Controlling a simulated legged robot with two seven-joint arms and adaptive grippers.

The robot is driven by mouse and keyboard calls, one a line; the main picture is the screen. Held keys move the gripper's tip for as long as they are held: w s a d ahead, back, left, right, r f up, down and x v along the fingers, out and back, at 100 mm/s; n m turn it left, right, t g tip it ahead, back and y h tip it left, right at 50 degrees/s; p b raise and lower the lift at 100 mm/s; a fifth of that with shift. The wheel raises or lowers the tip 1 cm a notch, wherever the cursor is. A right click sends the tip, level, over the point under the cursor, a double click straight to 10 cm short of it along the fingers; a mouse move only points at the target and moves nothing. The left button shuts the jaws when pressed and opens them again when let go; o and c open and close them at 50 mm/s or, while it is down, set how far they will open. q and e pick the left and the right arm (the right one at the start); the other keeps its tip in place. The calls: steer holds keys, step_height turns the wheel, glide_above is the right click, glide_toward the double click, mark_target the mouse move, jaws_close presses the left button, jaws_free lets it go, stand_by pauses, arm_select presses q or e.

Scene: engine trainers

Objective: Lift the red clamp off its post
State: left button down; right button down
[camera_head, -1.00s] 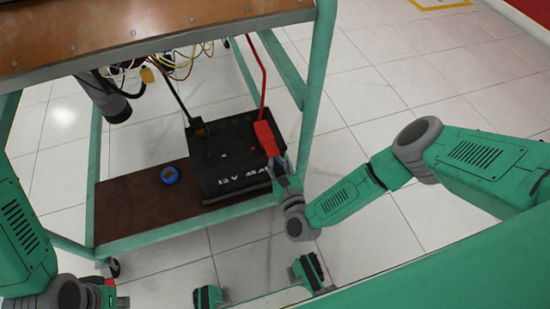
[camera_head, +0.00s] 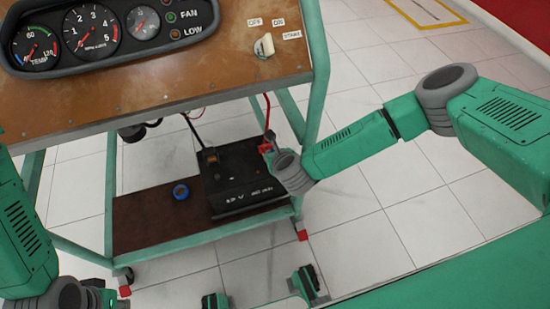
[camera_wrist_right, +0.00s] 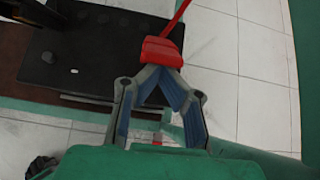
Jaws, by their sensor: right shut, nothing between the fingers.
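The red clamp (camera_head: 265,147) is at the right back corner of the black battery (camera_head: 238,178), with a red cable rising from it. In the right wrist view the clamp (camera_wrist_right: 160,50) is just beyond my fingertips, near the battery's right edge (camera_wrist_right: 90,62). Its post is hidden, so I cannot tell whether the clamp sits on it. My right gripper (camera_wrist_right: 160,72) is shut and empty, its tips meeting at the clamp's near edge; I cannot tell whether they touch. In the head view my wrist partly covers it.
The battery stands on the brown lower shelf (camera_head: 150,222) of a green-framed cart. The wooden panel (camera_head: 210,65) with gauges overhangs the battery. A green cart leg (camera_head: 316,90) stands close right. Tiled floor is clear at right.

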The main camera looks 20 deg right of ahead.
steer(key=shift+w+r+g, duration=0.4)
steer(key=shift+w+r, duration=0.25)
steer(key=shift+w, duration=0.15)
steer(key=shift+w+a+r, duration=0.1)
steer(key=shift+w+r, duration=0.15)
steer(key=shift+w, duration=0.25)
steer(key=shift+w+r, duration=0.2)
steer(key=shift+w, duration=0.25)
arm_select(q)
steer(key=shift+r, duration=0.35)
arm_select(e)
steer(key=shift+w+r, duration=0.2)
steer(key=shift+w, duration=0.1)
